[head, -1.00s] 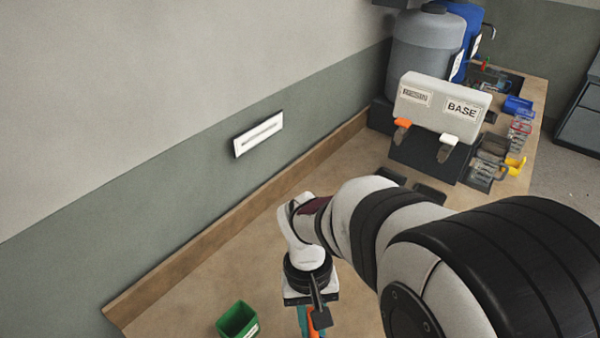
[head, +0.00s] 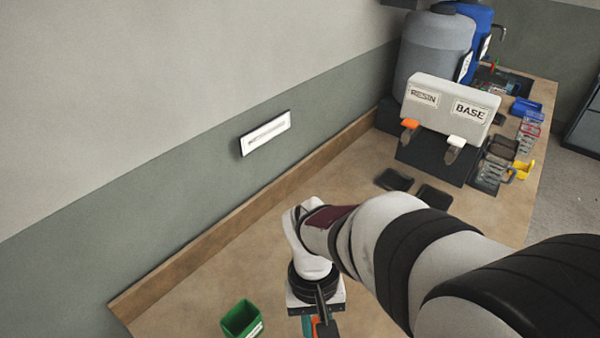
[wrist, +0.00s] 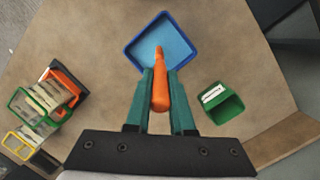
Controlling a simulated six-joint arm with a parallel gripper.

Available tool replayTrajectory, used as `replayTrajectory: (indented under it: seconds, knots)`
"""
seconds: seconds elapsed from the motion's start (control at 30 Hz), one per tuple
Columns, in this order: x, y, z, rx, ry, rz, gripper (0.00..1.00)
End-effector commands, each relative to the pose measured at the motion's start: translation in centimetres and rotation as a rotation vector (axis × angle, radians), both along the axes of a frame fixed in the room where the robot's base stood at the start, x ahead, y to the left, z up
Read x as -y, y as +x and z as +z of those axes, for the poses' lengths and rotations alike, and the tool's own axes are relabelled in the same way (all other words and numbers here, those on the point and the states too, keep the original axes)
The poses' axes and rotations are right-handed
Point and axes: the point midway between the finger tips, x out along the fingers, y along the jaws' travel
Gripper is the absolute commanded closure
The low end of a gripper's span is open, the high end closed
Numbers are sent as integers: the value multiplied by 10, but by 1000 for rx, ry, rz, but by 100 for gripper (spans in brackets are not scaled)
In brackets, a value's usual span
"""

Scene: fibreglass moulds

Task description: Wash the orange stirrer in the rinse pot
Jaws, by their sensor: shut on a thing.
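The orange stirrer (wrist: 160,85) is held between the teal fingers of my gripper (wrist: 160,80), which are shut on it. Its narrow end points away from the gripper, over the blue square pot (wrist: 133,52). The pot has a light-blue inside, likely the rinse pot. I cannot tell whether the stirrer's end is in the liquid or above it. In the head view, my gripper (head: 315,326) shows at the bottom edge with a bit of teal and orange. The blue pot is out of that view.
A green bin (head: 242,318) stands on the bench left of my gripper; it also shows in the wrist view (wrist: 222,103). A resin and base dispenser (head: 450,105) stands at the back. In the wrist view, a rack with coloured frames (wrist: 45,100) is at left.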

Motion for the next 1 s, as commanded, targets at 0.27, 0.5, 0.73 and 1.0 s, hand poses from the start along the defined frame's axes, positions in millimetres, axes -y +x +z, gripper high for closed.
replayTrajectory:
  seconds: [0.27,0.5,0.73,1.0]
  knots:
    - [-2,7,31,3,2,0,100]
    - [-3,11,54,2,1,0,100]
    - [-3,11,56,0,1,0,100]
    - [-3,11,56,0,1,0,100]
